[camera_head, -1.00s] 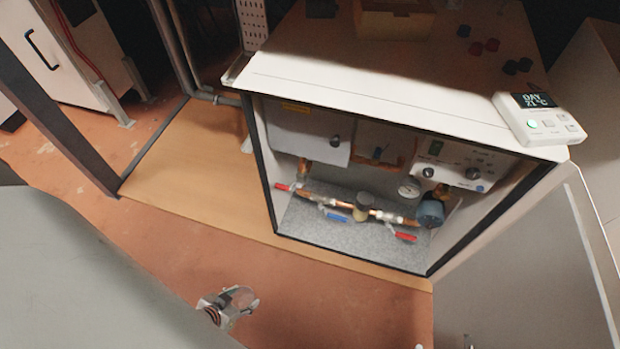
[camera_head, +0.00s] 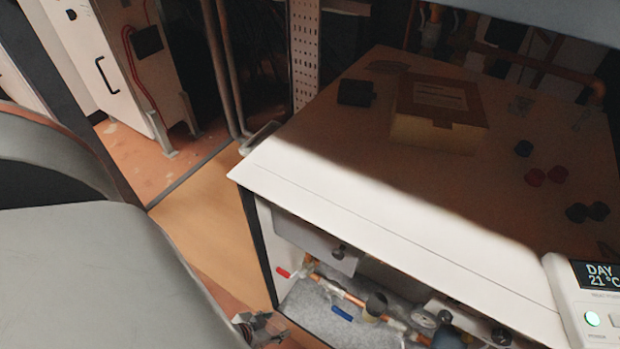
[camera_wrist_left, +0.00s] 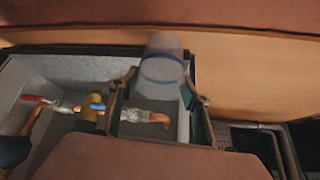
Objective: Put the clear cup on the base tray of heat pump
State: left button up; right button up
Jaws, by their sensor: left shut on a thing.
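My left gripper (camera_head: 258,328) is at the bottom edge of the head view, in front of the heat pump's lower left corner. In the left wrist view its fingers (camera_wrist_left: 160,100) are shut on the clear cup (camera_wrist_left: 163,58), a see-through cylinder with a blue band. In the head view the cup is too small and cut off to make out well. The heat pump's base tray (camera_head: 308,312) is the grey speckled floor under the pipes. It also shows in the left wrist view (camera_wrist_left: 65,68), beside and beyond the fingers. My right gripper is out of view.
Copper pipes with a red-handled valve (camera_head: 287,272) and a blue-handled valve (camera_head: 342,313) run above the tray. The cabinet's white top edge (camera_head: 370,225) overhangs it. A cardboard box (camera_head: 437,112) and several small caps lie on top. A thermostat (camera_head: 590,300) sits at the right.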

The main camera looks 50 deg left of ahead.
pick_arm(q)
jog(key=w+b, duration=0.2)
jog(key=w, duration=1.2)
jog(key=shift+a, duration=0.15)
jog(key=f, duration=0.1)
jog(key=f+b, duration=0.2)
jog(key=shift+s+f, duration=0.25)
jog(key=shift+f, duration=0.05)
jog(key=shift+c, duration=0.5)
jog(key=shift+w, duration=0.1)
jog(key=shift+w+r, duration=0.15)
jog(key=shift+w, duration=0.1)
jog(key=shift+f, duration=0.2)
jog(key=o, duration=1)
jog(key=shift+w, duration=0.1)
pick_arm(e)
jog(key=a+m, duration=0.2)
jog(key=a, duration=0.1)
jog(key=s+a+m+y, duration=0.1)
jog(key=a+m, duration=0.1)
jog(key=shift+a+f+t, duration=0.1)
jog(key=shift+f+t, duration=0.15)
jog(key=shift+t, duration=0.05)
